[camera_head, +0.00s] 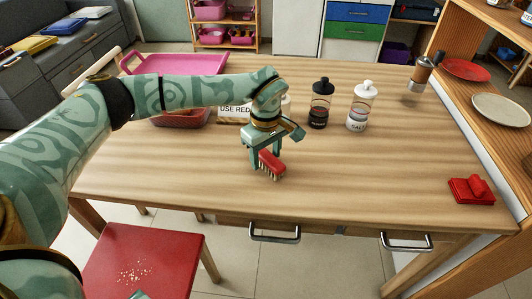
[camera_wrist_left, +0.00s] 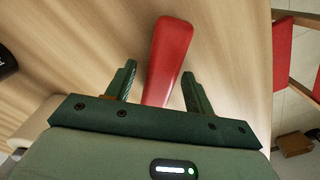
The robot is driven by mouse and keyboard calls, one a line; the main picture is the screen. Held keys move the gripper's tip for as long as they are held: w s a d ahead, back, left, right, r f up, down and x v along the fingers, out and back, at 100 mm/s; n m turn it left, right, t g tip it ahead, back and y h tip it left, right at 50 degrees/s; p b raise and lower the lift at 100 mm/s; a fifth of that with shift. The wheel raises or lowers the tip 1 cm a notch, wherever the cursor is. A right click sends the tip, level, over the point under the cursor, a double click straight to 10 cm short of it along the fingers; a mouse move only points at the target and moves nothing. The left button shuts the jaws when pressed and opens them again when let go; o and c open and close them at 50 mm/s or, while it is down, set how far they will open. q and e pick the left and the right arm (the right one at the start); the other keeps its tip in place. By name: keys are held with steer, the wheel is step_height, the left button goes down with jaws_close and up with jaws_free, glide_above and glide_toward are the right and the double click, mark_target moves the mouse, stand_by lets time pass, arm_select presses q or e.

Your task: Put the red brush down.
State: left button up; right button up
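The red brush (camera_head: 271,165) is at the middle front of the table, bristles down. I cannot tell for sure whether its bristles touch the wood. My left gripper (camera_head: 262,158) is over it, pointing down. In the left wrist view, the red handle (camera_wrist_left: 170,55) lies between the two fingers of the left gripper (camera_wrist_left: 158,78). The fingers stand apart, with a clear gap on the handle's left side and a narrow one on its right. My right gripper is not in view.
On the table (camera_head: 360,180) are a red dustpan-like piece (camera_head: 472,190), pepper (camera_head: 320,104) and salt (camera_head: 361,106) shakers, a grinder (camera_head: 420,78), a partly hidden sign (camera_head: 233,112) and a red basket (camera_head: 182,119). A red stool (camera_head: 145,255) with crumbs stands in front.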

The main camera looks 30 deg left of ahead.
mark_target(266, 154)
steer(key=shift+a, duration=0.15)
arm_select(q)
steer(key=shift+r, duration=0.45)
step_height(266, 154, up, 11)
steer(key=p, duration=0.5)
steer(key=shift+r, duration=0.2)
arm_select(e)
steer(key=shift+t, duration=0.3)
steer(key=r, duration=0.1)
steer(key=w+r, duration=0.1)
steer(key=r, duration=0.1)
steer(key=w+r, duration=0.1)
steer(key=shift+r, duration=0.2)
